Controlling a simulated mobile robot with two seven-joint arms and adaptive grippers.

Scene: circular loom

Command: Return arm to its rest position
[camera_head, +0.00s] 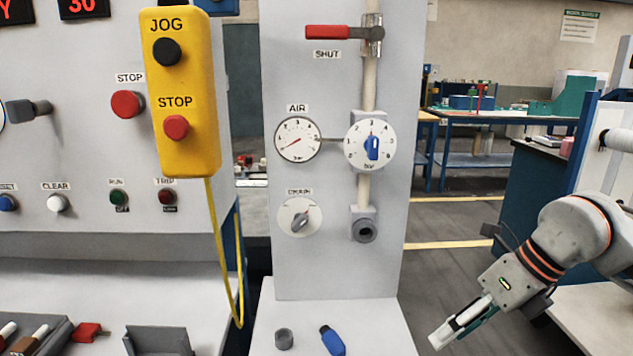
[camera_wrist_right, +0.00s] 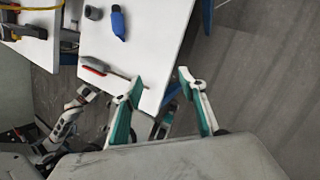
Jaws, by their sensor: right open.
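My right arm (camera_head: 572,232) comes in from the right in the head view. Its gripper (camera_head: 446,332) points down and left, in front of the floor and right of the white panel's shelf. In the wrist view the two fingers of the right gripper (camera_wrist_right: 160,78) are spread apart, with nothing between them. They are near the corner of the white shelf (camera_wrist_right: 150,50); contact cannot be told. My left gripper does not show in the head view. Grey jointed parts (camera_wrist_right: 65,122) at the lower left of the wrist view cannot be identified surely.
A blue fitting (camera_head: 332,341) and a grey cap (camera_head: 284,339) rest on the shelf. A red-and-grey-handled tool (camera_wrist_right: 95,65) lies near its edge. The gauge panel (camera_head: 335,265) stands behind; a yellow pendant (camera_head: 183,75) hangs left. Open floor (camera_head: 450,270) lies right of the panel.

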